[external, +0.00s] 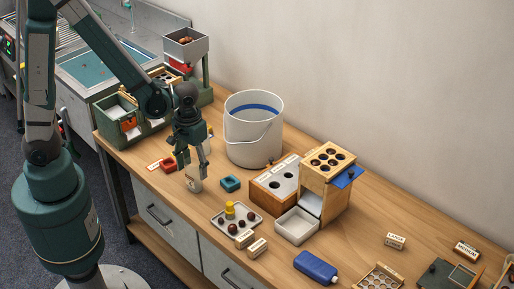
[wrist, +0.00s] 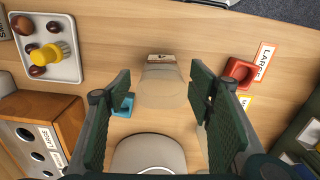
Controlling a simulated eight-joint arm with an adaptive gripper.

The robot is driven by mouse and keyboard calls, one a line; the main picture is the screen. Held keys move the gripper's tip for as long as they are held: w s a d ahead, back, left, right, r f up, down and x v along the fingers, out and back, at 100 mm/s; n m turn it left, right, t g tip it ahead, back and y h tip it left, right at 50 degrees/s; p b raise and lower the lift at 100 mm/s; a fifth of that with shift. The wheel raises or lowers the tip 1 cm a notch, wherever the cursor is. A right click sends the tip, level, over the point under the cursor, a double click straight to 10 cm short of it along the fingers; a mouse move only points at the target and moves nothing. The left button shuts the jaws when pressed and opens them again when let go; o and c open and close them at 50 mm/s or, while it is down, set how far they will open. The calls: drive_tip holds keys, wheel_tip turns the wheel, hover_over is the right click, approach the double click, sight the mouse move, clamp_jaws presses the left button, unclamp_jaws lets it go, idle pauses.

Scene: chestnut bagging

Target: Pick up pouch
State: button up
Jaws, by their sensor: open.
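A small pale pouch (external: 194,184) with a brown printed top stands on the wooden table directly under my gripper. In the wrist view the pouch (wrist: 162,88) shows in the gap between the two fingers, with bare space on both sides of it. My gripper (external: 193,171) points down, and its green-padded fingers are apart in the wrist view (wrist: 160,84). I cannot tell how far down the fingertips reach along the pouch. Its lower part is hard to make out.
A blue holder (external: 231,184) sits close to the right of the pouch, and a red holder (external: 168,164) to the left. A white bucket (external: 254,145) stands behind. A tray (external: 224,231) with chestnuts and a yellow piece lies nearer the front. A wooden box with holes (external: 260,197) stands to the right.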

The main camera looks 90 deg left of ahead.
drive_tip(key=shift+s+f+b, duration=0.1)
drive_tip(key=shift+f+b, duration=0.5)
drive_tip(key=shift+f, duration=1.4)
drive_tip(key=c, duration=0.9)
